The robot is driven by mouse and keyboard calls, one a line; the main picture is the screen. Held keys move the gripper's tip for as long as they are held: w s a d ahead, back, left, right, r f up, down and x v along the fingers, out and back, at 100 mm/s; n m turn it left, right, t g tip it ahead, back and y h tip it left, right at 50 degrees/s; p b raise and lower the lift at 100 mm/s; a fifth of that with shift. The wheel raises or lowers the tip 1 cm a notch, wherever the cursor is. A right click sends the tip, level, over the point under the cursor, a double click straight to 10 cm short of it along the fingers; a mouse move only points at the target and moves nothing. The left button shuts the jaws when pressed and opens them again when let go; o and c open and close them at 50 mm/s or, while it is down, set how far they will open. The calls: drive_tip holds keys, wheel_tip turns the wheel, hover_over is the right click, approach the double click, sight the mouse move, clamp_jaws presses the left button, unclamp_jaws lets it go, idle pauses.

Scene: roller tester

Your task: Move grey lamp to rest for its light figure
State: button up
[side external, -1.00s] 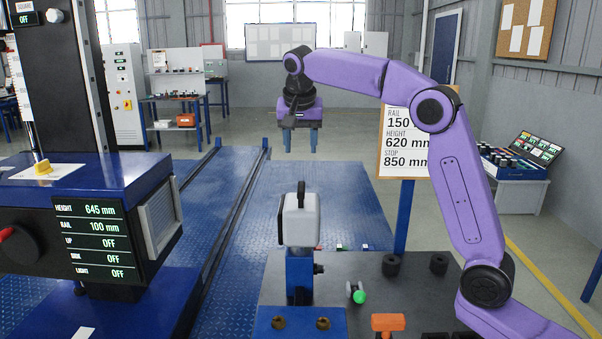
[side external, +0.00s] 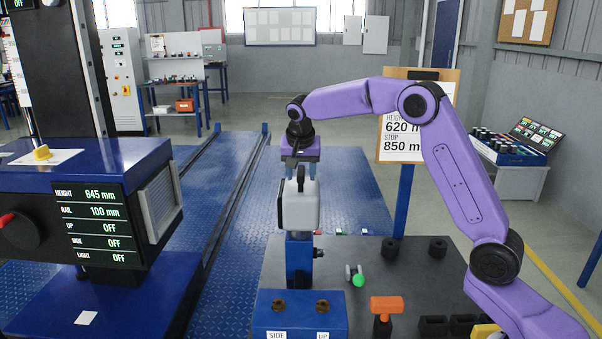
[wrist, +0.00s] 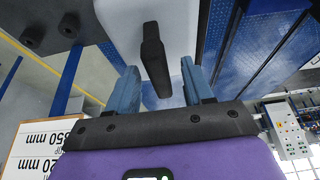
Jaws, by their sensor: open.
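The pale grey lamp (side external: 298,206), a boxy housing with a black handle (wrist: 152,52) on top, stands upright on a blue post (side external: 299,257) in the side view. My gripper (side external: 301,170) is right above it, pointing down. In the wrist view its two blue fingers (wrist: 158,72) are apart, one on each side of the handle, with gaps showing. The display (side external: 95,228) on the blue machine at left reads HEIGHT 645 mm, RAIL 100 mm, UP OFF, SIDE OFF, LIGHT OFF.
A figures board (side external: 397,143) stands behind my arm, partly hidden. On the dark bench (side external: 370,255) are black rings (side external: 390,251), a green-tipped part (side external: 357,277) and an orange-topped handle (side external: 386,306). Two brown knobs (side external: 300,307) sit above SIDE and UP labels. The blue floor plates (side external: 345,195) are clear.

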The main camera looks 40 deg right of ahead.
drive_tip(key=shift+w+f, duration=0.1)
drive_tip(key=shift+f, duration=0.2)
clamp_jaws()
drive_tip(key=c, duration=0.7)
unclamp_jaws()
drive_tip(key=shift+r, duration=0.1)
clamp_jaws()
drive_tip(key=shift+r, duration=0.7)
